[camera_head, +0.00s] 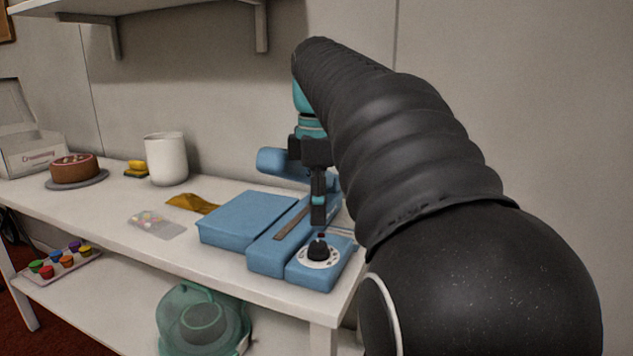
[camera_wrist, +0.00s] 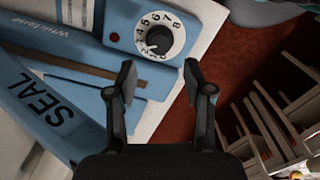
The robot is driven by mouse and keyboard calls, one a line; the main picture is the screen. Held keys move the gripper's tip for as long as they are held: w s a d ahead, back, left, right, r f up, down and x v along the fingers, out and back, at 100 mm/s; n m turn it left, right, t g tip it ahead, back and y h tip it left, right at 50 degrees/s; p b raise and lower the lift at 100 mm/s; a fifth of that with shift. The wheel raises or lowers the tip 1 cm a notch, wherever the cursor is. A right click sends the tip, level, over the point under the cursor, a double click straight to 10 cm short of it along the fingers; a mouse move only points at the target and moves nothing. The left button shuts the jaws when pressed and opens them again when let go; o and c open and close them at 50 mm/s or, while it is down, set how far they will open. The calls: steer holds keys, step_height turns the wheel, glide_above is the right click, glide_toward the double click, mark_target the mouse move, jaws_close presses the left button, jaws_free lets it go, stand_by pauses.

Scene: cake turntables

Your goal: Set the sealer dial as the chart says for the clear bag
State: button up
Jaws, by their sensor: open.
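The blue sealer (camera_head: 250,218) stands at the right end of the white table. Its dial (camera_head: 319,252) has a black knob on a white numbered ring; the wrist view shows the dial (camera_wrist: 158,38) too. I cannot tell surely which number the knob points to. My gripper (camera_head: 318,215) hangs just above the dial, pointing down. In the wrist view my gripper (camera_wrist: 160,82) is open and empty, with the dial beyond its fingertips, apart from them. The clear bag (camera_head: 157,222) with pale coloured contents lies left of the sealer.
A gold bag (camera_head: 190,203) lies behind the clear bag. A white canister (camera_head: 166,158), a yellow sponge (camera_head: 136,168) and a brown cake (camera_head: 75,168) stand farther left. A teal domed container (camera_head: 203,318) sits on the lower shelf. The sealer's raised arm (camera_head: 280,162) is close behind my gripper.

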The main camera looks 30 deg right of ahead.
mark_target(318, 244)
steer(key=shift+r, duration=2.3)
